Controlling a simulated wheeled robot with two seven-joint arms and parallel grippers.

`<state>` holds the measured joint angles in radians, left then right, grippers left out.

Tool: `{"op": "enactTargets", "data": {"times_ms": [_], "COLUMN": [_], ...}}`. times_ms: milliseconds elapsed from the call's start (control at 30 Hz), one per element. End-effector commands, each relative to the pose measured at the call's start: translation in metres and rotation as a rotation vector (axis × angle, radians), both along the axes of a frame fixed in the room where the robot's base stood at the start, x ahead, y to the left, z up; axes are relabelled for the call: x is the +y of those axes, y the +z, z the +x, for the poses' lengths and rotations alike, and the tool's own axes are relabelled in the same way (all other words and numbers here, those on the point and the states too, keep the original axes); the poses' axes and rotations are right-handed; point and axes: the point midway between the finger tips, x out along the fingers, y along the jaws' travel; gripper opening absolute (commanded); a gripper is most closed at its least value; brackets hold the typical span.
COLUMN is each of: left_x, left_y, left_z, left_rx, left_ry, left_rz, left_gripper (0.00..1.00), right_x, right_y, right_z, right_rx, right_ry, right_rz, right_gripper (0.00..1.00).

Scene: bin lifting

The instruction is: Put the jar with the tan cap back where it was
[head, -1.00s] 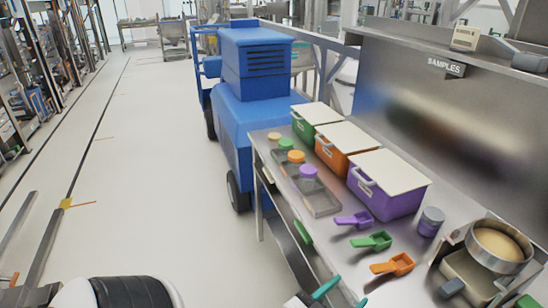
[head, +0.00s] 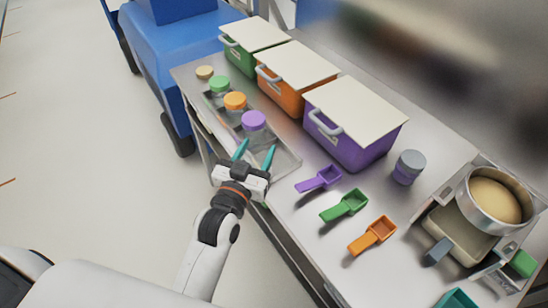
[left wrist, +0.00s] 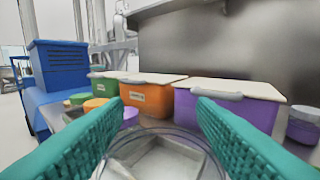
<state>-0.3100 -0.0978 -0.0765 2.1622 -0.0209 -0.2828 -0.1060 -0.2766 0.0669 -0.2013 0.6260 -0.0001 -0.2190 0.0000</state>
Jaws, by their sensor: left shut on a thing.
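My left gripper (head: 255,150) is over the near end of the metal tray (head: 287,171), with its teal fingers spread around something clear. In the left wrist view a clear round jar rim (left wrist: 160,133) lies between the fingers, and the tray shows through it. No cap shows on it, and the jar is hard to make out in the head view. A tan cap (head: 205,72) is at the bench's far left corner, beyond the tray; whether a jar is under it I cannot tell. Jars with green (head: 219,84), orange (head: 235,101) and purple (head: 254,120) caps stand in a row in the tray.
Green (head: 240,59), orange (head: 278,92) and purple (head: 345,145) lidded bins stand behind the tray. Purple, green and orange scoops lie to the right. A grey-lidded jar (head: 409,166) and a pan (head: 496,200) stand further right. A teal object (head: 457,299) is cut off at the bottom.

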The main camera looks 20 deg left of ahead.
Motion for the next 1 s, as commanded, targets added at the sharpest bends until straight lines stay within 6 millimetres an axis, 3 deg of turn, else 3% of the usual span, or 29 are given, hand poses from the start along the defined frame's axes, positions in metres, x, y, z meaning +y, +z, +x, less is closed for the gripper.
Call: {"op": "enactTargets", "data": {"times_ms": [33,100,200,333,467,700,1000], "left_x": [-0.002,-0.004,-0.006,-0.007,-0.008,-0.008,-0.008], "left_y": [-0.003,-0.001,0.004,0.012,0.010,-0.033,-0.067], "left_z": [0.022,0.048,0.078,0.103,0.114,0.114,0.114], "left_rx": [-0.011,-0.010,-0.008,-0.004,0.001,0.005,0.003], "left_ry": [-0.006,-0.013,-0.020,-0.026,-0.029,-0.029,-0.029], "left_rz": [0.000,0.001,0.001,0.002,0.003,0.004,0.003], "left_gripper": [0.10,0.10,0.10,0.10,0.10,0.10,0.10], "right_x": [-0.002,-0.006,-0.012,-0.017,-0.019,-0.015,-0.005], "right_y": [-0.011,-0.018,-0.026,-0.031,-0.032,-0.029,-0.029], "right_z": [-0.004,-0.010,-0.024,-0.037,-0.036,-0.015,-0.017], "right_rx": [0.006,0.014,0.033,0.053,0.052,0.020,0.022], "right_ry": [0.001,0.002,0.004,0.005,0.005,0.003,-0.001], "right_rz": [-0.002,-0.007,-0.016,-0.023,-0.024,-0.018,-0.006], "right_gripper": [0.84,0.84,0.84,0.84,0.84,0.84,0.84]}}
